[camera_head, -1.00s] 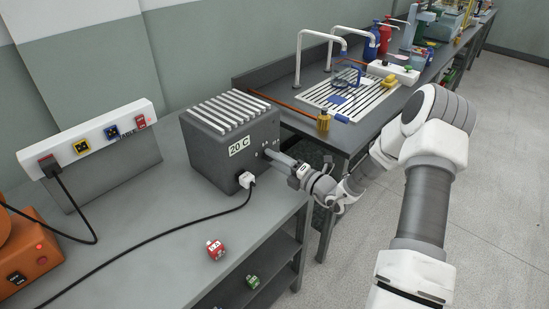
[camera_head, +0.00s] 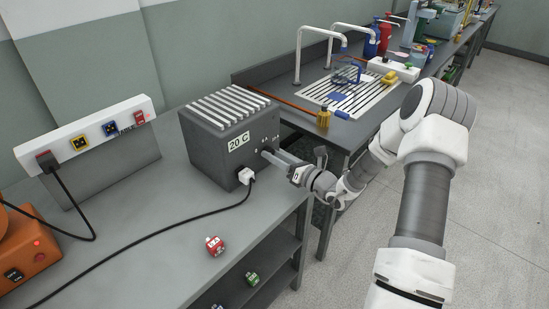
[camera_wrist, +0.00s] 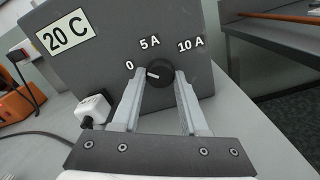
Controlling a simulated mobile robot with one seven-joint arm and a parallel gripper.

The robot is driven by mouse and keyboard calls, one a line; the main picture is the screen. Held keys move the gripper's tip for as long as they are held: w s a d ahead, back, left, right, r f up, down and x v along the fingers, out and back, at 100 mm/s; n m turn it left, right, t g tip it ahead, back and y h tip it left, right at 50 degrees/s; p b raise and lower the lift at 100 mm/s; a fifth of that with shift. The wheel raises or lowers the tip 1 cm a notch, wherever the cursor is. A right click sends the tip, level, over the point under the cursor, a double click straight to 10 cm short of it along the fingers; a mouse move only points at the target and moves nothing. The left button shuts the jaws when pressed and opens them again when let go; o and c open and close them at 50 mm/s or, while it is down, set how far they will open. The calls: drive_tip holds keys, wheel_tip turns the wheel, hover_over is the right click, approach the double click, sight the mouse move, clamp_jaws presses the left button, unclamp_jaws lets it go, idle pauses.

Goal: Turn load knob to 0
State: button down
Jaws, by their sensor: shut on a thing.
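The load knob (camera_wrist: 159,73) is a round black dial with a white pointer line, on the face of a dark grey box (camera_head: 203,145) labelled "20 C". In the wrist view the marks 0, 5 A and 10 A stand around it, and the white line points left, close to the 0 mark. My gripper (camera_wrist: 160,82) is shut on the knob, one finger on each side. In the head view my gripper (camera_head: 268,153) reaches the box's right face from the right, and hides the knob there.
A white plug (camera_head: 246,176) with a black cable sits in the box's face, left of my fingers in the wrist view. A white socket strip (camera_head: 100,133) stands at left. A second bench (camera_head: 345,140) is behind right.

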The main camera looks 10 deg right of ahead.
drive_tip(key=shift+n, duration=0.9)
drive_tip(key=shift+c, duration=2.2)
unclamp_jaws()
drive_tip(key=shift+d, duration=0.1)
drive_tip(key=v, duration=1.7)
drive_tip(key=shift+s+p, duration=0.15)
drive_tip(key=shift+p, duration=0.3)
